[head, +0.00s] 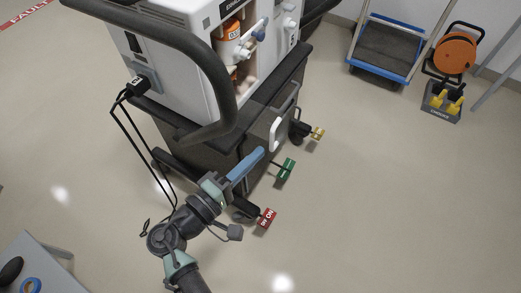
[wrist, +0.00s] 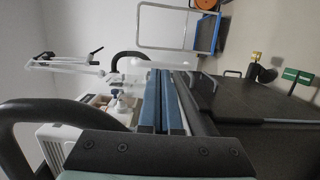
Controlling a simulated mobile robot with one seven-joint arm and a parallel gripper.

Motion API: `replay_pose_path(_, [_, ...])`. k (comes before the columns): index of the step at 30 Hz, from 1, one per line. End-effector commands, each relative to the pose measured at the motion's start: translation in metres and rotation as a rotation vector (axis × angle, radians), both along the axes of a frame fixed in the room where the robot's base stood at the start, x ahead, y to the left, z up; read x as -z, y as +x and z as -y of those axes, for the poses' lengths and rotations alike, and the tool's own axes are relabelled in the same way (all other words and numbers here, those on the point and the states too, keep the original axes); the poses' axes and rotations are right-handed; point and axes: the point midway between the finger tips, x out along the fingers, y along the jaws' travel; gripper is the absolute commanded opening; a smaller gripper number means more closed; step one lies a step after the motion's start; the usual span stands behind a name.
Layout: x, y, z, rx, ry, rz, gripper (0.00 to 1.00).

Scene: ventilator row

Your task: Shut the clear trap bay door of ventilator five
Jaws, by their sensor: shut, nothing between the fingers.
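The ventilator (head: 185,50) is a white unit on a dark wheeled cart, its number not readable. Its trap bay (head: 241,72) is uncovered on the side facing right, with an orange-capped trap (head: 229,30) and white fittings inside. A white handle (head: 276,133) stands out below the bay, by a thin pale outline that may be the clear door hanging open; the panel is hard to make out. My gripper (head: 261,151) is shut and empty, its blue fingers just below and left of this handle, contact unclear. The fingers (wrist: 167,72) also show in the wrist view.
A dark curved rail (head: 232,100) arches beside the unit. Red (head: 267,218), green (head: 285,169) and yellow (head: 318,133) pedals stick out low on the cart. A blue-edged trolley (head: 382,68) and an orange cable reel (head: 455,53) stand behind. Floor to the right is clear.

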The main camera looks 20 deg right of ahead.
Motion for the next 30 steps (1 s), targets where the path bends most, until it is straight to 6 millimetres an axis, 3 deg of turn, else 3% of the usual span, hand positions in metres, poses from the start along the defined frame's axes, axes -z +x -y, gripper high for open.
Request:
replay_pose_path(6, [0.0,0.01,0.019,0.0,0.0,0.0,0.0])
replay_pose_path(23, [0.0,0.011,0.024,-0.014,0.001,0.0,0.0])
replay_pose_path(30, [0.0,0.014,0.039,-0.104,0.0,-0.001,0.0])
